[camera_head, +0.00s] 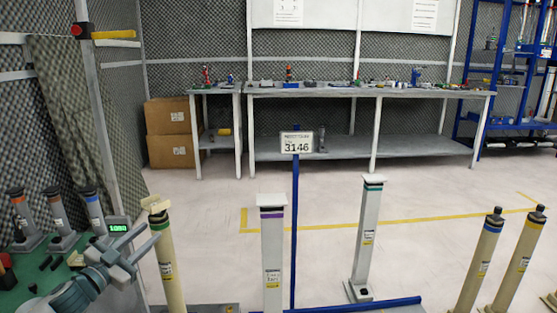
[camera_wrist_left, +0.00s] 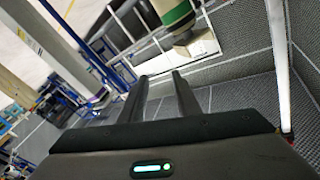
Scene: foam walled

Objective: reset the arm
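My left arm comes in at the lower left of the head view. Its gripper (camera_head: 146,236) is open and empty, beside a cream post (camera_head: 164,262) with a dark olive band and a pale cap. I cannot tell whether a finger touches that post. In the left wrist view the two dark fingers (camera_wrist_left: 159,76) stand apart with nothing between them. A post end with a green band (camera_wrist_left: 178,14) and a pale cap (camera_wrist_left: 190,48) shows beyond the fingertips. My right gripper is in neither view.
Nearby stand a purple-banded post (camera_head: 272,258), a teal-banded post (camera_head: 367,235) and a blue pole with a 3146 sign (camera_head: 297,143). Two yellowish posts stand at right. The floor (camera_head: 330,190) behind is clear up to the workbench (camera_head: 370,91).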

